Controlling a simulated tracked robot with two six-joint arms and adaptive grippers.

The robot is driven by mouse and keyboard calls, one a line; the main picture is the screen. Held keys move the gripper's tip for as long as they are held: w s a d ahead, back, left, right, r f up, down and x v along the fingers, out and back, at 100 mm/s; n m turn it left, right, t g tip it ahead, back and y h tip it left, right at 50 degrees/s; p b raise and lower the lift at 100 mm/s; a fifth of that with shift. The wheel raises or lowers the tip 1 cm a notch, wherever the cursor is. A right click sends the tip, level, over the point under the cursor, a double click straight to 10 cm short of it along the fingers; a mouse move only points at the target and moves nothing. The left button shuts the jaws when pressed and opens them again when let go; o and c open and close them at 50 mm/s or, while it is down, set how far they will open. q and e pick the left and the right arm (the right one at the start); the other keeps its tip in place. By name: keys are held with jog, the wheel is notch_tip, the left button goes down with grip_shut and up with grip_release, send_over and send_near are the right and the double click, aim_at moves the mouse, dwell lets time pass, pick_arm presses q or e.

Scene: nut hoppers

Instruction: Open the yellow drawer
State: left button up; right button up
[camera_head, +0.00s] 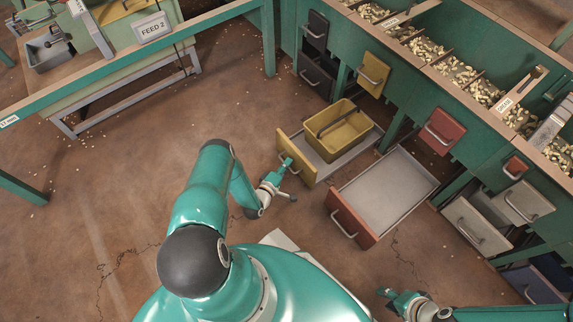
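The lower yellow drawer (296,157) is pulled out from the green hopper bench, with its yellow front facing left. A yellow bin (341,132) with a handle sits inside it. My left gripper (289,180) is just below and in front of that yellow front, close to its handle; its fingers look spread, and I cannot tell whether they touch the handle. A second yellow front (374,74) with a handle sits higher on the bench. My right gripper (386,300) is low in the picture, away from the drawers; its finger opening is unclear.
A red drawer (351,218) stands open and empty beside the yellow one. Smaller red, grey, dark and blue fronts line the bench. Hopper trays (430,50) hold nuts. A green rail crosses the upper left, near a table (120,85). The brown floor at left is open.

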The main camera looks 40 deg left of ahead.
pick_arm(q)
jog(key=shift+o, duration=1.3)
jog(key=shift+d+f, duration=0.1)
jog(key=shift+f, duration=0.05)
jog(key=shift+o, duration=0.5)
jog(key=v, duration=0.7)
jog(key=shift+s, duration=0.25)
jog(key=shift+s, duration=0.1)
